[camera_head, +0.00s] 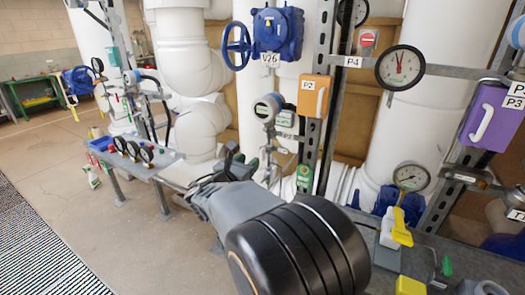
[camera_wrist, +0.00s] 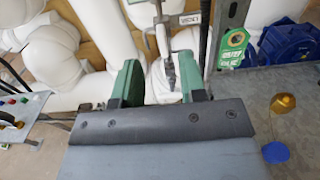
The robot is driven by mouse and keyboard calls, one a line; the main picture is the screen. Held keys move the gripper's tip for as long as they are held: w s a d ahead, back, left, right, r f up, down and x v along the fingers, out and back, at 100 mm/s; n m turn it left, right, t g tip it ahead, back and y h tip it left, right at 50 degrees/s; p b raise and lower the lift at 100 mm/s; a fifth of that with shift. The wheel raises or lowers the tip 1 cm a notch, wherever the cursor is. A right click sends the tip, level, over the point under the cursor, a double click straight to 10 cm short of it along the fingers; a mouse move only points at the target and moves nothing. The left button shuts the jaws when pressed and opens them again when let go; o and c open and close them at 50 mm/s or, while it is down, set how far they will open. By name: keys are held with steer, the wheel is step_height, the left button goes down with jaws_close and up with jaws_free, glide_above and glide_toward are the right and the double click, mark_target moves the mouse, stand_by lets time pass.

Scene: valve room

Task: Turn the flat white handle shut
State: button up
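My gripper (camera_wrist: 160,78) is open in the wrist view, its two green fingers apart. A slim grey stem (camera_wrist: 170,72) shows in the gap, seemingly behind the fingertips; I cannot tell whether anything touches it. A pale fitting (camera_wrist: 161,20) stands above the gap and may carry the flat white handle, but its shape is unclear. In the head view my gripper (camera_head: 241,160) is partly hidden by my arm, below a round gauge-like device (camera_head: 267,108).
A steel upright with a green tag (camera_wrist: 233,46) stands right of my gripper. White pipes (camera_head: 185,55) fill the back. A blue V26 actuator (camera_head: 278,31) sits above. A bench with gauges (camera_head: 133,150) stands left, a grey worktop (camera_head: 455,262) right.

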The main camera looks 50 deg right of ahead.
mark_target(261, 151)
steer(key=x, duration=0.9)
steer(key=shift+d, duration=0.1)
jaws_close()
